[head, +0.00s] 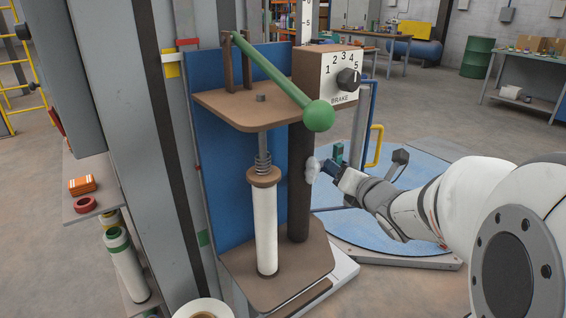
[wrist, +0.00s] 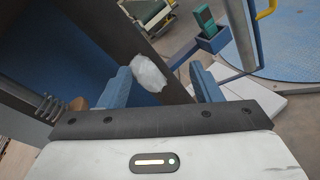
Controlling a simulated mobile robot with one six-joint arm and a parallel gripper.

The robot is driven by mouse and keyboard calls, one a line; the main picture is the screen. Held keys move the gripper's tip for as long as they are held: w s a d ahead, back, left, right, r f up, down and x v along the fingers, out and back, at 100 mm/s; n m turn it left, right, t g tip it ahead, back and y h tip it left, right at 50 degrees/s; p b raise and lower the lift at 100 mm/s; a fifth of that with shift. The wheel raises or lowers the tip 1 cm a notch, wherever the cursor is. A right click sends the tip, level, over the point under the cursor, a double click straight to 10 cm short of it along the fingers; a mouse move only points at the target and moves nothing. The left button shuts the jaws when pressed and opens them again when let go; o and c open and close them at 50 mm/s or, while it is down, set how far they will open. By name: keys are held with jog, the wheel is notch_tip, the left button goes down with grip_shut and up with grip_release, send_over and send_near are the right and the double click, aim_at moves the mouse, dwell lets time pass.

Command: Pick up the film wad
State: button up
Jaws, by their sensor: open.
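The film wad (head: 312,170) is a small, crumpled whitish lump against the right side of the dark brown post (head: 299,190) in the head view. It also shows in the wrist view (wrist: 149,73), ahead of my gripper and between the lines of its two fingers. My gripper (head: 328,169) reaches in from the right in the head view, its tips close to the wad. In the wrist view my gripper (wrist: 165,83) has its blue fingers spread apart with nothing between them touching the wad. Whether the wad sticks to the post or hangs on it, I cannot tell.
A green-knobbed lever (head: 319,116) and a brake dial box (head: 340,76) stand above the wad. A white roll on a spindle (head: 265,228) stands left of the post. A yellow handle (head: 375,146) and a blue round platform (head: 385,215) lie to the right.

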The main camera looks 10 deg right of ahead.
aim_at(316, 167)
jog(key=w+a+f+n+y+b, duration=0.1)
jog(key=w+n, duration=0.1)
jog(key=n, duration=0.1)
jog(key=w+a+n+y+b, duration=0.1)
jog(key=w+a+n+y, duration=0.1)
jog(key=w+a+f+n+y+b, duration=0.1)
jog(key=w+a+n, duration=0.1)
jog(key=w+n, duration=0.1)
jog(key=shift+f+n+y, duration=0.3)
jog(key=shift+f, duration=0.05)
jog(key=shift+c, duration=0.5)
jog(key=shift+a, duration=0.1)
jog(key=c, duration=1)
jog(key=shift+o, duration=0.2)
jog(key=shift+r, duration=0.1)
